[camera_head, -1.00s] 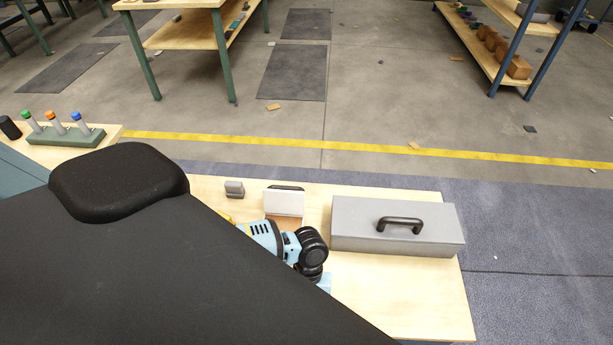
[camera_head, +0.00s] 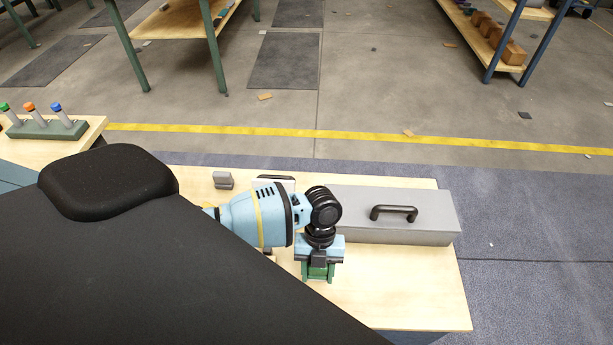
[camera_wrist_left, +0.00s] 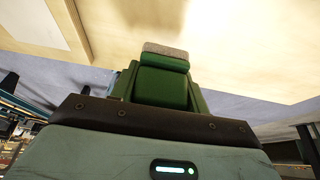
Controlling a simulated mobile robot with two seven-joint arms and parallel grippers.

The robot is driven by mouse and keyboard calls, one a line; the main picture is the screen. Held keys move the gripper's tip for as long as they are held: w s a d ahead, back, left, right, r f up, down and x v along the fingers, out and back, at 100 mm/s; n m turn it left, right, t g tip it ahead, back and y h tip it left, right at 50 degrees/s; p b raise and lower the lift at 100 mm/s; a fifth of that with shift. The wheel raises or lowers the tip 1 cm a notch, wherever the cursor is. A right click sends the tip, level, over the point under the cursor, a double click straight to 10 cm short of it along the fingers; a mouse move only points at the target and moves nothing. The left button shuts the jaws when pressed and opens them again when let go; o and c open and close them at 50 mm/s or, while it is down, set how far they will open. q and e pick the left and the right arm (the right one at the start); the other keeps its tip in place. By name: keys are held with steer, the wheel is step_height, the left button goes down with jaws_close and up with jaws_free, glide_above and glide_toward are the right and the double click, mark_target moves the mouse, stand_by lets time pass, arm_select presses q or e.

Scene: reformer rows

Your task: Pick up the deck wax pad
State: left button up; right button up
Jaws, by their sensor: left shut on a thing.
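My left gripper (camera_head: 318,277) hangs over the front middle of the pale wooden table, in front of the grey box. It is shut on a small block, which I take to be the deck wax pad. In the left wrist view this pad (camera_wrist_left: 165,60) looks green with a fuzzy grey-brown layer at its far end, and it sits between the green fingers. Much of the pad is hidden by the gripper. In the head view it is too small to tell from the fingers. My right gripper is not in view.
A grey box with a black handle (camera_head: 394,211) stands just behind and right of the gripper. A small grey block (camera_head: 223,180) is at the back left. A green rack (camera_head: 45,129) with capped tubes stands far left. The table's front right (camera_head: 410,285) is clear.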

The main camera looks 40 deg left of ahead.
arm_select(q)
steer(key=w, duration=0.2)
steer(key=w+b, duration=0.1)
steer(key=w, duration=0.2)
steer(key=w+d+b, duration=0.1)
steer(key=w, duration=0.1)
steer(key=shift+w+d+r, duration=0.1)
steer(key=shift+w+r, duration=0.1)
steer(key=shift+w, duration=0.2)
steer(key=shift+w+r+b, duration=0.25)
steer(key=shift+w+b, duration=0.2)
steer(key=shift+w, duration=0.2)
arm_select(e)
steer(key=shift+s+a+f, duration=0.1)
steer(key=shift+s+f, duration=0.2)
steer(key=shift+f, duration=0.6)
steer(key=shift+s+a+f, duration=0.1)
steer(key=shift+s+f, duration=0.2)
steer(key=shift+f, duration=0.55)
arm_select(q)
steer(key=shift+o, duration=1.4)
steer(key=shift+c, duration=0.8)
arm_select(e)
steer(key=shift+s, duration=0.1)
